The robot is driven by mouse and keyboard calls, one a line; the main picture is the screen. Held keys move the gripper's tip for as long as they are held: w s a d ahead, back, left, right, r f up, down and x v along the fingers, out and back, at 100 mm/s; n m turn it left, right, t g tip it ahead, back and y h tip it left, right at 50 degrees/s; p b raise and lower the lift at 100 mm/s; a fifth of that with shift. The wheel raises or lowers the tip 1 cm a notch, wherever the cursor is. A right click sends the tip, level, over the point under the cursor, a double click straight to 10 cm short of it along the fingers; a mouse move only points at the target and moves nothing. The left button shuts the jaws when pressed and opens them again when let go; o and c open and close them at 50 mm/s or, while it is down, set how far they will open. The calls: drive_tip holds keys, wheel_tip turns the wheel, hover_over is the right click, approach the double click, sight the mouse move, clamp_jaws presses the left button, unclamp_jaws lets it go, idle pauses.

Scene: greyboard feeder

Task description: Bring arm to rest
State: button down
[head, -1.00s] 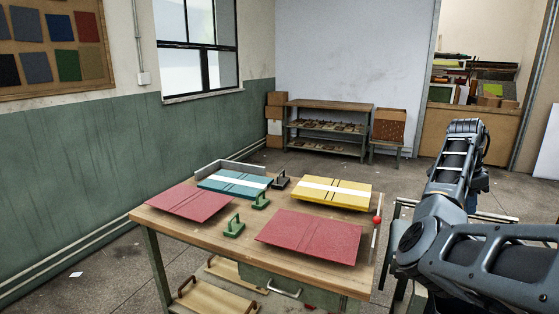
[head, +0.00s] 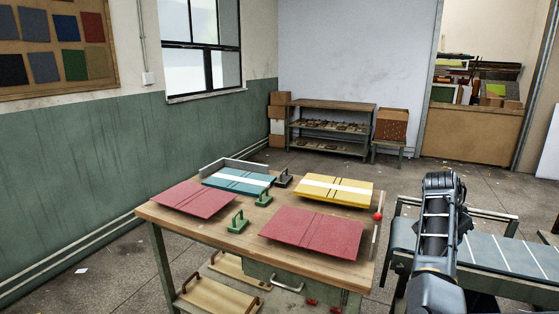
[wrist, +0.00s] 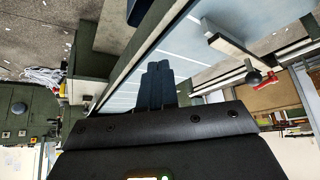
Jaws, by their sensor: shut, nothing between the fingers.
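My gripper (wrist: 160,83) shows in the wrist view with its two dark fingers together and nothing between them. Beyond the fingers is the grey-blue belt with white lines (wrist: 190,35), and the fingers appear clear of it. In the head view my arm stands at the right, folded upright in front of the belt (head: 510,262). I cannot make out the fingertips there.
The wooden table (head: 215,235) carries two red boards (head: 312,233) (head: 195,199), a teal board (head: 238,181), a yellow board (head: 334,190) and green-handled tools (head: 237,222). A red knob (head: 377,216) is at its right edge. Open floor (head: 400,180) lies behind.

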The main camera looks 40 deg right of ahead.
drive_tip(key=w+a+f+n+t+h, duration=0.2)
drive_tip(key=a+f+n+t, duration=0.35)
drive_tip(key=a, duration=0.55)
drive_tip(key=w+a+f+n+t+h, duration=0.2)
drive_tip(key=a+f+n, duration=0.5)
drive_tip(key=a, duration=0.4)
drive_tip(key=s+a+n+t+y, duration=0.2)
drive_tip(key=a+n+t, duration=0.25)
drive_tip(key=a, duration=0.65)
drive_tip(key=s+a+r+n+t+y, duration=0.2)
drive_tip(key=s+a+r, duration=0.15)
drive_tip(key=a, duration=0.45)
drive_tip(key=s+a+r+n+t+y, duration=0.2)
drive_tip(key=s+a+r+n+y, duration=0.15)
drive_tip(key=a, duration=0.45)
drive_tip(key=s+a+r+t+y, duration=0.1)
drive_tip(key=s+a+r+y, duration=0.1)
drive_tip(key=s+a+r, duration=0.5)
wheel_tip(320, 180, up, 3)
drive_tip(key=shift+s+a+r+n+t, duration=0.25)
drive_tip(key=shift+a+n, duration=0.2)
drive_tip(key=shift+a, duration=0.6)
drive_tip(key=shift+w+d+y, duration=0.1)
drive_tip(key=shift+y, duration=0.15)
